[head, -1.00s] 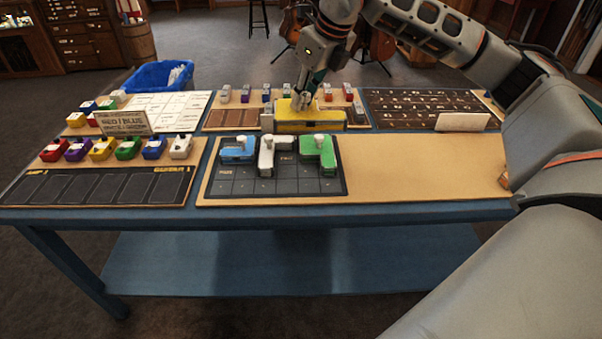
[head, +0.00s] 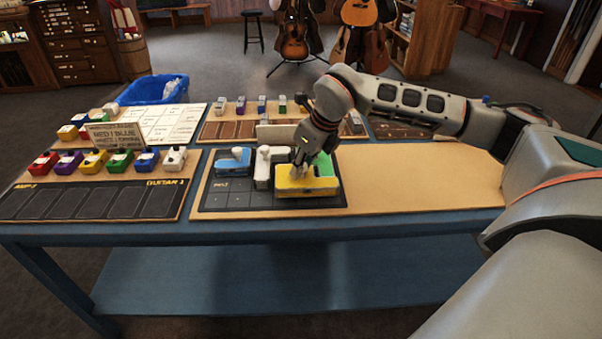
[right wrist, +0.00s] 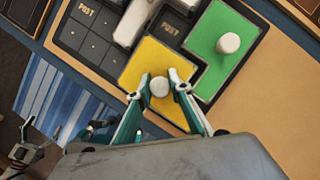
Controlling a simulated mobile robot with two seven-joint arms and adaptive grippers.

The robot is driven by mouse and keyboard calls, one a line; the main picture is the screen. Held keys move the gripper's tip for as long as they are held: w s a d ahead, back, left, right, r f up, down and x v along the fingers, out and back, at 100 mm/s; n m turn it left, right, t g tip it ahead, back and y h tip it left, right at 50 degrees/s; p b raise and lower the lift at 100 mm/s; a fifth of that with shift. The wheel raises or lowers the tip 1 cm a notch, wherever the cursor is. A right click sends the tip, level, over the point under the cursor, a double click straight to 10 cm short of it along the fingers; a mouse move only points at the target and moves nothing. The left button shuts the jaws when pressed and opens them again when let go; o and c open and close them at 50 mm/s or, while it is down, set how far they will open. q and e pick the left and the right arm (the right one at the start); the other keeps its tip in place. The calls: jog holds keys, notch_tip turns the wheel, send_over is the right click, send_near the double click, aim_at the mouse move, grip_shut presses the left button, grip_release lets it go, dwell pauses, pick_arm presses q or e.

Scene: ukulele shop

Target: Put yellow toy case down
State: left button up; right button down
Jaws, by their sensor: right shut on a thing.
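My right gripper (head: 304,166) is shut on the round knob of the yellow toy case (head: 308,187). In the right wrist view, the fingers (right wrist: 160,92) close on the pale knob of the yellow case (right wrist: 145,58). The case is over the front right of the dark gridded mat (head: 222,200), in front of the green case (head: 325,165). I cannot tell whether it touches the mat. The blue case (head: 233,160) and the white case (head: 264,168) stand to its left on the mat.
The board's right part (head: 420,180) is bare wood. Small coloured cases stand in a row on the left board, behind its dark slotted strip (head: 95,202). A sign (head: 114,135) stands behind them. A blue bin (head: 155,86) is behind the table (head: 300,228).

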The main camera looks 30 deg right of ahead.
jog(key=shift+f, duration=0.95)
jog(key=shift+f, duration=0.2)
jog(key=c, duration=1.8)
grip_release()
jog(key=shift+c, duration=0.2)
